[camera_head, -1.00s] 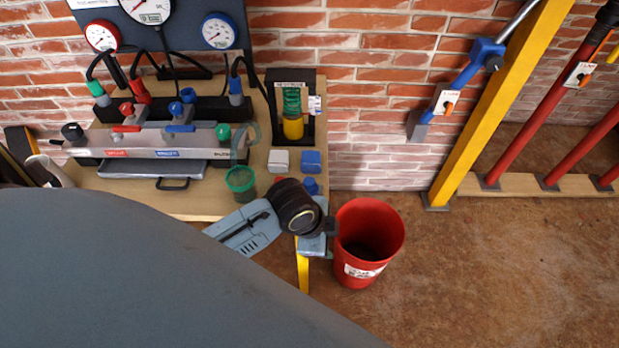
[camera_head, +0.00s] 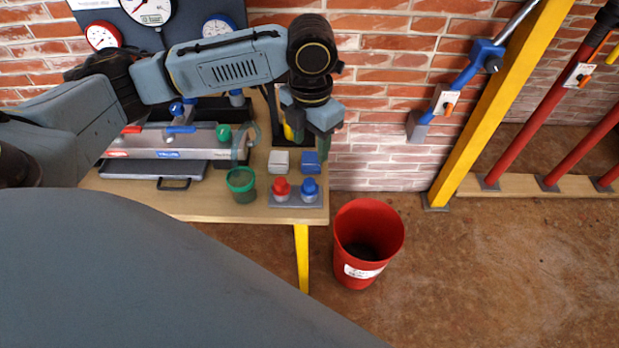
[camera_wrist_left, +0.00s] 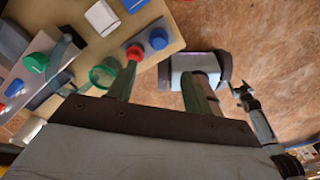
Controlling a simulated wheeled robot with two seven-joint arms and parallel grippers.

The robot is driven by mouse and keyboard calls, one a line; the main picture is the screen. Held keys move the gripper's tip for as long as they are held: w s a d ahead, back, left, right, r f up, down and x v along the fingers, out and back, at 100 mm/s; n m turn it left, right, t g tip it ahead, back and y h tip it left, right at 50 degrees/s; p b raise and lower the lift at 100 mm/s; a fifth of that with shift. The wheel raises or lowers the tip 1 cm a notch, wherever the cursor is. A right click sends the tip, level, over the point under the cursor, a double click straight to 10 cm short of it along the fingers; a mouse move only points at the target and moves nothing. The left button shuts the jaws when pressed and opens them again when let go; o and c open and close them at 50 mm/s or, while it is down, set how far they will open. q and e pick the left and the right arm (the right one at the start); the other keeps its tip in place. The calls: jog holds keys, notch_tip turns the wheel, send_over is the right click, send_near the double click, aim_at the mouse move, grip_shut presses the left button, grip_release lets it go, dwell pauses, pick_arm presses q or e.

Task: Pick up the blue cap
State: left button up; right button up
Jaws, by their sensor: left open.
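The blue cap (camera_head: 310,189) stands upright in a small grey holder (camera_head: 296,203) at the table's front right corner. The red cap (camera_head: 281,188) is just left of it. In the left wrist view, the blue cap (camera_wrist_left: 158,39) is beyond the fingertips, with the red cap (camera_wrist_left: 134,52) close to the left finger. My left gripper (camera_head: 311,146) is open and empty. In the head view it appears behind and above the blue cap, apart from it, with its fingers pointing down.
A white block (camera_head: 279,162) and a blue block (camera_head: 310,162) sit behind the caps. A green cup (camera_head: 241,184) is to the left. A red bucket (camera_head: 367,243) stands on the floor to the right. The brick wall (camera_head: 378,150) is behind.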

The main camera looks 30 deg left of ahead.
pick_arm(q)
notch_tip(320, 180, down, 6)
jog(key=shift+f+b, duration=0.25)
jog(key=shift+b, duration=0.35)
jog(key=shift+f, duration=0.7)
notch_tip(320, 180, down, 5)
jog(key=shift+a+r+b, duration=0.1)
jog(key=shift+a+b, duration=0.05)
jog(key=shift+b, duration=0.6)
pick_arm(e)
jog(key=d+f, duration=0.3)
pick_arm(q)
jog(key=shift+r, duration=0.1)
grip_shut()
notch_tip(320, 180, up, 9)
jog(key=p, duration=0.2)
notch_tip(320, 180, up, 5)
jog(key=p, duration=0.6)
send_over(309, 182)
pick_arm(e)
notch_tip(309, 182, up, 8)
jog(key=a, duration=0.2)
jog(key=shift+a, duration=0.2)
jog(key=shift+f, duration=0.15)
